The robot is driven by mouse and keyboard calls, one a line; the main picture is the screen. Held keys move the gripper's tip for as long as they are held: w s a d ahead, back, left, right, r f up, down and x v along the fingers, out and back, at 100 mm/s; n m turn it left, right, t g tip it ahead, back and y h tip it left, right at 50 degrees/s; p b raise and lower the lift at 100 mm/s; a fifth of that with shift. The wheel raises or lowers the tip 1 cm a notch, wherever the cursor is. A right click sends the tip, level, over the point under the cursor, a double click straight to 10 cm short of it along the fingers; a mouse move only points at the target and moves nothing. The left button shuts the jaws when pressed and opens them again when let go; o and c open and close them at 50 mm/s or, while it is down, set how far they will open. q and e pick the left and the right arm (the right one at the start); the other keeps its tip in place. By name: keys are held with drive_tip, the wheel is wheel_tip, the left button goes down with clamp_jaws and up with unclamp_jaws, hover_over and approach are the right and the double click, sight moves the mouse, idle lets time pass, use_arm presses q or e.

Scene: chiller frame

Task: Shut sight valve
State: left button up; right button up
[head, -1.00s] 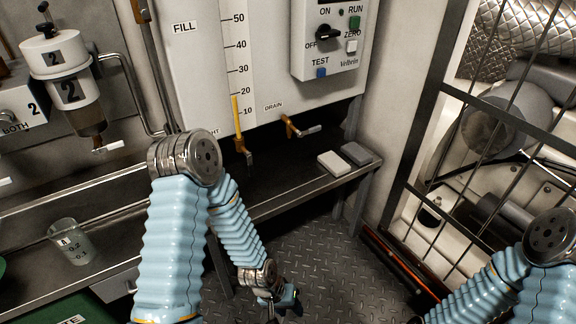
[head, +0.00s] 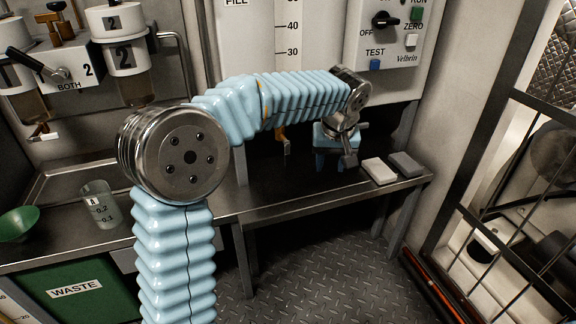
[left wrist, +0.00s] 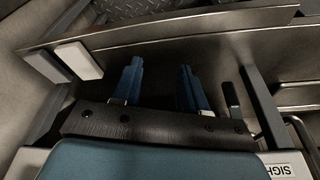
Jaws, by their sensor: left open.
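The sight valve (head: 283,140) is a small brass fitting with a downward lever below the scale on the white panel. My left forearm hides the part just above it. My left gripper (head: 334,164) is to the right of the valve, below the panel and over the steel bench, apart from it. In the left wrist view, its two blue fingers (left wrist: 158,88) are spread with nothing between them. The "SIGHT" label (left wrist: 283,171) shows at the lower right there, and a short dark lever-like part stands right of the fingers; I cannot tell whether it is the valve's. My right gripper is out of view.
Two flat blocks, one pale (head: 379,171) and one grey (head: 405,164), lie on the bench's right end. A beaker (head: 101,205) and a green bowl (head: 18,223) stand at left. A barred cage (head: 510,190) borders the right. The floor in front is clear.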

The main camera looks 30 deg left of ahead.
sight(287, 153)
use_arm(q)
drive_tip(key=s+a+r+n+y+b, duration=0.1)
drive_tip(key=s+a+r+n, duration=0.15)
drive_tip(key=r, duration=0.35)
drive_tip(key=s+a+r+n+y+b, duration=0.1)
drive_tip(key=s+a+r+n, duration=0.1)
drive_tip(key=s+a+r, duration=0.3)
drive_tip(key=b+x, duration=0.1)
drive_tip(key=x, duration=0.3)
drive_tip(key=w+b+x, duration=0.1)
drive_tip(key=x, duration=0.3)
drive_tip(key=w+d+b+x, duration=0.1)
drive_tip(key=x, duration=0.3)
drive_tip(key=shift+b, duration=0.3)
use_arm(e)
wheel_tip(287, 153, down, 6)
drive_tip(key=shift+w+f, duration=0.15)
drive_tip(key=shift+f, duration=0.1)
use_arm(q)
clamp_jaws()
